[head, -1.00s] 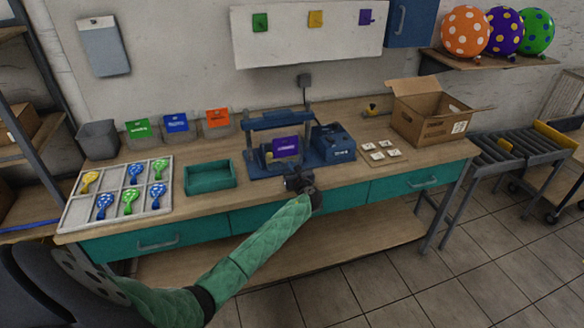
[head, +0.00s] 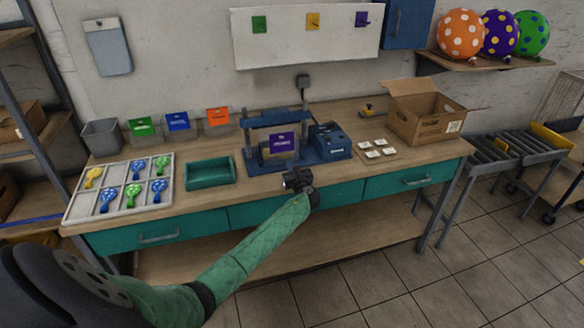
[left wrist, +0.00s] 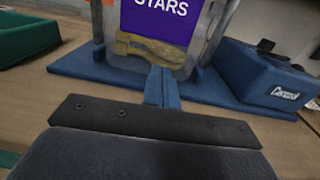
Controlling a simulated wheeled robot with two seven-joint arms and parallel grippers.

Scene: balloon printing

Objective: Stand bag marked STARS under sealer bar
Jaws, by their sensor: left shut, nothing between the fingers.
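The bag marked STARS (head: 282,155) is clear with a purple label, and it stands upright on the blue sealer's base, under the sealer bar (head: 275,119). In the left wrist view the bag (left wrist: 150,50) shows its STARS label above yellowish contents; its top is cut off. My left gripper (head: 293,177) is at the front of the sealer, near the table edge, and is shut and empty. In the left wrist view its fingertips (left wrist: 161,76) point toward the bag's lower part and overlap its bottom edge; I cannot tell whether they touch. My right gripper is not in view.
A blue box (head: 330,141) sits at the sealer's right. A green tray (head: 210,173) and a divided tray of balloons (head: 72,208) lie left. Cards (head: 373,150) and an open carton (head: 425,118) are right. Bins with green, blue and orange cards stand behind.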

